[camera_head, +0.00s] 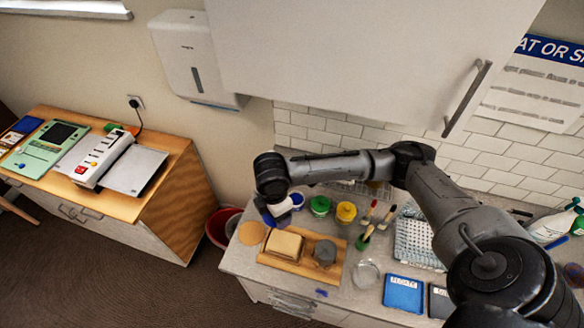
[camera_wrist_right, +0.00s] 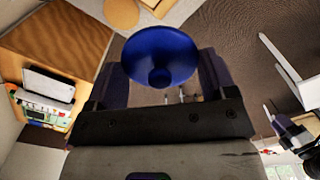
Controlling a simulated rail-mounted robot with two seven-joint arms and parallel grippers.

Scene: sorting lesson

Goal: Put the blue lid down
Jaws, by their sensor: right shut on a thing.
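The blue lid (camera_wrist_right: 160,52) is round with a small knob, and it sits between the fingers of my right gripper (camera_wrist_right: 163,76) in the wrist view. My right gripper (camera_head: 274,216) is shut on it, above the left end of the counter in the head view, close to the jars. The lid is mostly hidden by the hand there. A white pot with blue (camera_head: 297,200) stands just right of the hand. A green-topped jar (camera_head: 320,205) and a yellow-topped jar (camera_head: 345,212) stand beside it. My left gripper is not in view.
On the counter (camera_head: 240,264), a wooden board (camera_head: 280,264) holds a pale block (camera_head: 286,246) and a grey lump (camera_head: 325,252). A round tan disc (camera_head: 253,233) lies to its left. Brushes (camera_head: 369,226), a clear dish (camera_head: 366,273) and a blue box (camera_head: 403,294) are farther right.

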